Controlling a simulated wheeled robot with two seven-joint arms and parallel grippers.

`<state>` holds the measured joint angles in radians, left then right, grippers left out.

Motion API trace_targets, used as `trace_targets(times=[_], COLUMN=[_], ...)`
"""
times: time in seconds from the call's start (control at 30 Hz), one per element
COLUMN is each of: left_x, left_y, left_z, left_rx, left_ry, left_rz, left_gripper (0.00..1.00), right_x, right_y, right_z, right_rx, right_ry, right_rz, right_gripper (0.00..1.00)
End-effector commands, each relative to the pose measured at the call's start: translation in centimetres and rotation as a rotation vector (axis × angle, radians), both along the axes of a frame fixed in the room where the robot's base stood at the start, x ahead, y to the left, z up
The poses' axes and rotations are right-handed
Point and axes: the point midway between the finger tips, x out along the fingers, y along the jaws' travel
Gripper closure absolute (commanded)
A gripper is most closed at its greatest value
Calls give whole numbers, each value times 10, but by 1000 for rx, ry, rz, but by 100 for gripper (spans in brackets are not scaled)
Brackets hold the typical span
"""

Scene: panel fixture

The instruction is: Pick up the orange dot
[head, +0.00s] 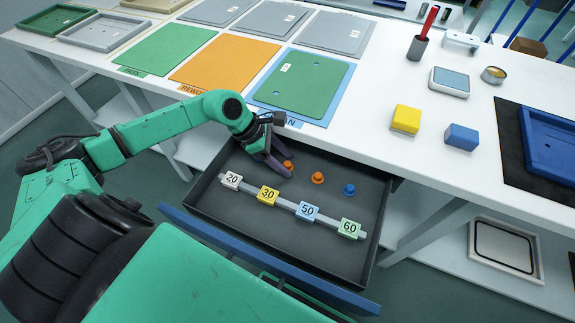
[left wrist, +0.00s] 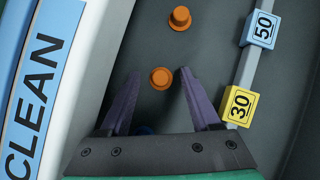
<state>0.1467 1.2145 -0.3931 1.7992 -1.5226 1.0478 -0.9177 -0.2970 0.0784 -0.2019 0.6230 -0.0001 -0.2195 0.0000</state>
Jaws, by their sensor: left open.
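An orange dot (head: 288,165), a small round peg with a flange, sits in the open drawer (head: 300,252). In the left wrist view this orange dot (left wrist: 161,78) lies between my left gripper's fingertips, with gaps on both sides. A second orange dot (head: 317,178) sits to its right and shows at the top of the left wrist view (left wrist: 180,18). A blue dot (head: 349,189) is farther right. My left gripper (head: 278,165) is open and empty, low over the drawer's back left part. My right gripper is out of view.
A grey rail (head: 285,203) with tags 20, 30, 50 and 60 crosses the drawer. The worktop edge runs close behind the gripper. A yellow block (head: 405,119) and a blue block (head: 461,137) stand on the worktop. Coloured mats lie at the back left.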

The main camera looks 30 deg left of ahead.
Motion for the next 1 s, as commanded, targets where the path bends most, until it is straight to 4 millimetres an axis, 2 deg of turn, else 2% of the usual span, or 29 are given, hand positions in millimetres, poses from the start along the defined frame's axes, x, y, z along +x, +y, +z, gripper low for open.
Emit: trace_targets(times=[0.17, 0.27, 0.33, 0.37, 0.83, 1.0], left_x=[0, 0, 0, 0, 0, 1], left_y=[0, 0, 0, 0, 0, 1], left_z=[-1, -1, -1, -1, 0, 12], left_rx=[1, 1, 1, 1, 2, 2], left_ry=[0, 0, 0, 0, -1, -3], left_rz=[0, 0, 0, -1, 0, 0], left_gripper=[37, 71, 98, 100, 100, 100], right_x=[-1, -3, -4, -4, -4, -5], right_y=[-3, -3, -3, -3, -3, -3], right_z=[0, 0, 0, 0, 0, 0], right_rx=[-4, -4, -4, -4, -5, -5], right_ry=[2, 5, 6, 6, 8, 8], right_rz=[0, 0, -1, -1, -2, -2], right_gripper=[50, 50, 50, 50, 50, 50])
